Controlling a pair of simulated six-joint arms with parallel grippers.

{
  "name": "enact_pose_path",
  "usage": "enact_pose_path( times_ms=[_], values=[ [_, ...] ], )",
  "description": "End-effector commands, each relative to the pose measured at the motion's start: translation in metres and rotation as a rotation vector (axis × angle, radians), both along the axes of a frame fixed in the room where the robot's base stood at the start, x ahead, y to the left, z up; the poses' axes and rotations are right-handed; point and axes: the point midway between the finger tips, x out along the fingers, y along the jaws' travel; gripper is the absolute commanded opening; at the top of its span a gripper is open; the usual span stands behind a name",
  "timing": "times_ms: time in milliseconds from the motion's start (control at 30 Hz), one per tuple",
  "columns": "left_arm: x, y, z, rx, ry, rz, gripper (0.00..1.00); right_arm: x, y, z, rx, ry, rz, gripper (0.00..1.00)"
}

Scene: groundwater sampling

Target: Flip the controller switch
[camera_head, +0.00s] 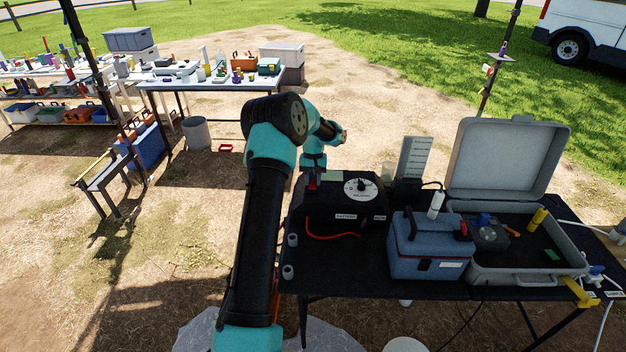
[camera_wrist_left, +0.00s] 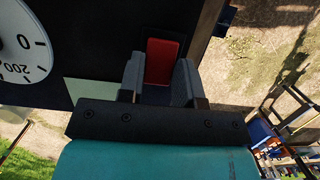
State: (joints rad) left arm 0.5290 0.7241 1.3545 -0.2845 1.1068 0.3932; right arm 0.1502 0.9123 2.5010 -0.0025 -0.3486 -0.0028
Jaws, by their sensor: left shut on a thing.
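The controller is a black box (camera_head: 338,214) with a white round dial (camera_head: 360,188) on top, on the black-covered table. Its red switch (camera_wrist_left: 164,58) is a rocker-like block near one edge of the box, and the dial (camera_wrist_left: 22,45) shows to its left in the left wrist view. My left gripper (camera_wrist_left: 161,72) is shut on the red switch, with one grey finger on each side of it. In the head view my left arm reaches over the box's back left corner and partly hides the gripper. My right gripper is not in view.
A blue cooler box (camera_head: 428,247) stands right of the controller. An open grey case (camera_head: 530,275) with instruments lies beyond it. A red cable (camera_head: 333,236) hangs on the controller's front. Small grey cups (camera_head: 288,271) stand at the table's left edge.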

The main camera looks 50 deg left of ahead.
Motion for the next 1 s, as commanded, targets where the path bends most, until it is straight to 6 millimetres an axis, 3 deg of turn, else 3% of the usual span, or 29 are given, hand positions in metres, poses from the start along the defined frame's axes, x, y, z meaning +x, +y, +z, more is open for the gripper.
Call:
enact_pose_path(
  times_ms=[367, 400, 667, 1000],
  values=[
    [-0.0004, -0.0005, 0.0001, 0.017, -0.021, -0.001, 0.08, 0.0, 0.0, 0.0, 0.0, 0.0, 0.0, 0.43],
    [-0.0003, -0.0004, 0.0001, 0.017, -0.021, -0.001, 0.33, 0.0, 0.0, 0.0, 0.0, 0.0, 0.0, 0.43],
    [-0.0004, -0.0004, 0.0, 0.016, -0.019, -0.001, 0.57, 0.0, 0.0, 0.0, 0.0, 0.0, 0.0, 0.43],
    [0.0, 0.0, 0.0034, 0.016, -0.019, -0.001, 0.57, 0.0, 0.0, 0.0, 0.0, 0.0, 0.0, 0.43]
  ],
)
